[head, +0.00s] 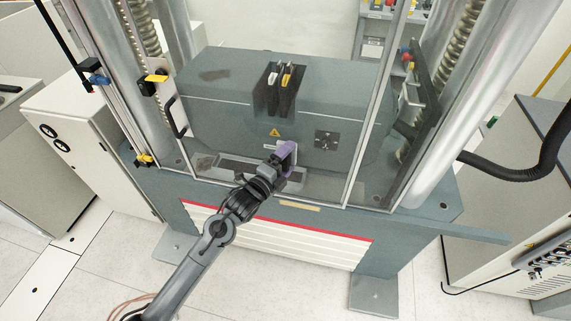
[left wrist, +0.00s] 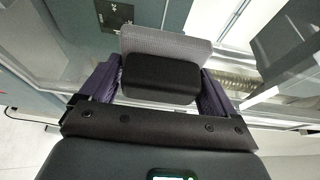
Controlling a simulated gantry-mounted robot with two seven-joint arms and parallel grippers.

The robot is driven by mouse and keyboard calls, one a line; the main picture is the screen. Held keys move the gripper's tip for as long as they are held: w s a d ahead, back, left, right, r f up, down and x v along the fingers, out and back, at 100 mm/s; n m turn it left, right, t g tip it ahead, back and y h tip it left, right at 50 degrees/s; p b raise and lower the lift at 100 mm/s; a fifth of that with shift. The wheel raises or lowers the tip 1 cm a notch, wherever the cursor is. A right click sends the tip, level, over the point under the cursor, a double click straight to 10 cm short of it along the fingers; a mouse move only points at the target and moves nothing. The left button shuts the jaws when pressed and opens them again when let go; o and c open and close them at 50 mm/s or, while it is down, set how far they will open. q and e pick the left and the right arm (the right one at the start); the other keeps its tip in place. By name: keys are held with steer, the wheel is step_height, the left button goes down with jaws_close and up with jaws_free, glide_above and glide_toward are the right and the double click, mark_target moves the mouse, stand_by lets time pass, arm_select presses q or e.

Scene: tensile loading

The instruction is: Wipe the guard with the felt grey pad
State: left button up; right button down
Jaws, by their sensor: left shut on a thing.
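The guard (head: 230,125) is a clear panel in a metal frame on the front of the testing machine. A dark smudge (head: 213,75) shows at its upper left and a brownish one (head: 205,163) at its lower left; I cannot tell for sure that they are on the panel. My left gripper (head: 285,156), with purple fingers, is at the lower middle of the guard. In the left wrist view it is shut on the black block of the felt grey pad (left wrist: 165,44). The grey face points toward the guard; I cannot tell whether they touch. My right gripper is not in view.
Behind the guard is a grey crosshead (head: 225,100) with a slot holding tools. A black handle (head: 175,117) stands at the guard's left edge. Steel columns flank it. A black hose (head: 510,163) runs at the right. White cabinets stand on both sides.

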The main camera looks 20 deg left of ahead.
mark_target(308, 149)
arm_select(q)
steer(key=shift+w+a+b, duration=0.2)
steer(key=shift+w+b, duration=0.3)
steer(key=shift+w, duration=0.55)
stand_by(0.7)
steer(key=shift+d, duration=0.15)
steer(key=shift+w+d, duration=0.15)
steer(key=shift+d, duration=1.6)
steer(key=shift+w+d, duration=0.15)
steer(key=shift+s+a+p, duration=0.2)
steer(key=shift+a+p, duration=0.3)
steer(key=shift+a, duration=1.65)
